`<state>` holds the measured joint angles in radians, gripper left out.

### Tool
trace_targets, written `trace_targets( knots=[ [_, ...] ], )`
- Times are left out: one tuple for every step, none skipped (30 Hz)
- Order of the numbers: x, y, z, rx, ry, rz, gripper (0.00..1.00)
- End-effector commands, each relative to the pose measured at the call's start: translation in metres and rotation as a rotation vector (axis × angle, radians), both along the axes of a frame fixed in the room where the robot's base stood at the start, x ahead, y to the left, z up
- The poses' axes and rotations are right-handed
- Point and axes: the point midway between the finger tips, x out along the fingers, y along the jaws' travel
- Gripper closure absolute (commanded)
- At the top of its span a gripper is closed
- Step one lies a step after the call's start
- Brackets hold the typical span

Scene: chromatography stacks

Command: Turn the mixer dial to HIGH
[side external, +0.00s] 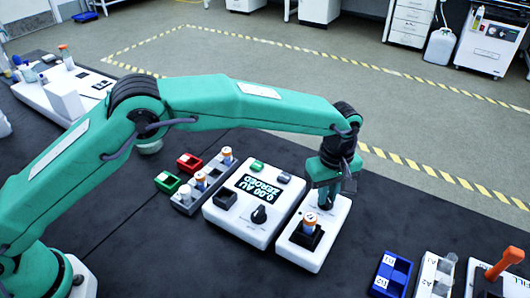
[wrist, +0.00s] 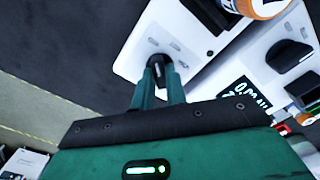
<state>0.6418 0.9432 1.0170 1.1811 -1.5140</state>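The mixer (side external: 326,252) is a white box with a bottle with an orange band (side external: 309,225) on its black pad. It also shows in the wrist view (wrist: 150,35). The mixer dial (wrist: 158,65) is a small black knob with a light mark, at the end of the mixer away from the bottle. My gripper (side external: 326,203) points down over that end. In the wrist view its two green fingers (wrist: 159,80) lie on either side of the knob and appear closed on it. The small grey labels around the dial are unreadable, so its setting cannot be told.
Left of the mixer stands a white instrument (side external: 238,232) with a display and a black knob. A grey rack (side external: 186,205) with vials and red and green trays are further left. A blue rack (side external: 391,275) stands at right. Dark bench between it and the mixer is clear.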

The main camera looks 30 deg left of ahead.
Motion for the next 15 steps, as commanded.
trace_targets(
  knots=[
    [-0.0001,0.0001,0.0002,0.0,0.0,0.0,1.0],
    [-0.0001,0.0001,0.0003,0.0,0.0,0.0,1.0],
    [-0.0001,0.0001,0.0003,0.0,0.0,0.0,1.0],
    [-0.0001,0.0001,0.0004,0.0,0.0,0.0,1.0],
    [-0.0001,0.0001,0.0004,0.0,0.0,-0.001,1.0],
    [-0.0001,0.0001,0.0004,0.001,0.001,-0.003,1.0],
    [-0.0001,0.0001,0.0004,0.001,0.001,-0.005,1.0],
    [-0.0001,0.0001,0.0005,0.001,0.001,-0.007,1.0],
    [-0.0002,0.0001,0.0005,0.001,0.001,-0.012,1.0],
    [-0.0001,0.0002,0.0006,0.001,0.001,-0.017,1.0],
    [0.0,0.0001,0.0006,0.001,0.001,-0.022,1.0],
    [-0.0001,0.0002,0.0006,0.001,0.001,-0.031,1.0],
    [0.0,0.0001,0.0007,0.001,0.001,-0.04,1.0],
    [0.0,0.0001,0.0007,0.001,0.001,-0.05,1.0],
    [0.0,0.0001,0.0007,0.001,0.001,-0.064,1.0]
  ],
)
